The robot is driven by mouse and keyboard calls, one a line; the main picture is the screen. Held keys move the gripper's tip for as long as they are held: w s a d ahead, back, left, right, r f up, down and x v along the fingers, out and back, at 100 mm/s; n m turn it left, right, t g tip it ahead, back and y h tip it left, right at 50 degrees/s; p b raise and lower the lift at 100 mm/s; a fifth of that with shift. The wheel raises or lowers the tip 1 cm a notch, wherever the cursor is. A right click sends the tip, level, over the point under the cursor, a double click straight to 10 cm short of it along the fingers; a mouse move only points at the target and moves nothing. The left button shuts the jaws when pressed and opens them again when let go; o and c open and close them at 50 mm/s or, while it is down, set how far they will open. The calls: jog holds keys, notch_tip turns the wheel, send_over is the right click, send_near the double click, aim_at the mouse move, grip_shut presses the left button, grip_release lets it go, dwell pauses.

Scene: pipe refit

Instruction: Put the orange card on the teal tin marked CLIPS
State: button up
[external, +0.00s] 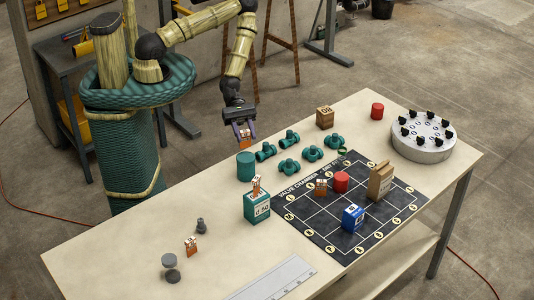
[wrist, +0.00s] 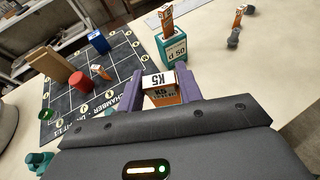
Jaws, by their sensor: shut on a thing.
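My gripper (external: 243,138) is shut on a small orange-and-white block or card marked K5 (wrist: 162,95), held between its purple fingers (wrist: 137,88). In the external view it hangs beyond the table's back edge or just over it; its exact height is hard to tell. A teal box (external: 257,208) stands mid-table, with an orange-and-white piece (external: 257,185) upright on top. In the wrist view the teal box (wrist: 173,48) carries a label like "d 50", and I cannot read CLIPS on it. A teal cylinder (external: 245,165) stands nearer the gripper, with no readable mark.
A dark gridded mat (external: 297,228) holds a red cylinder (external: 341,182), a blue box (external: 352,217), a brown block (external: 381,181) and another orange piece (external: 321,187). Teal valve pieces (external: 289,139) lie behind it. One more orange piece (external: 191,246) stands at front left. A white turntable (external: 422,141) is far right.

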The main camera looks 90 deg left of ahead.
aim_at(245, 142)
jog(key=shift+f+p, duration=0.35)
jog(key=shift+f, duration=1.5)
jog(key=shift+f, duration=0.2)
jog(key=o, duration=1)
jog(key=shift+c, duration=0.2)
jog(key=shift+r, duration=0.2)
jog(key=shift+s+a+r+b, duration=0.15)
jog(key=shift+a+b, duration=0.15)
jog(key=shift+a, duration=0.15)
jog(key=b+v, duration=0.2)
jog(key=v, duration=0.9)
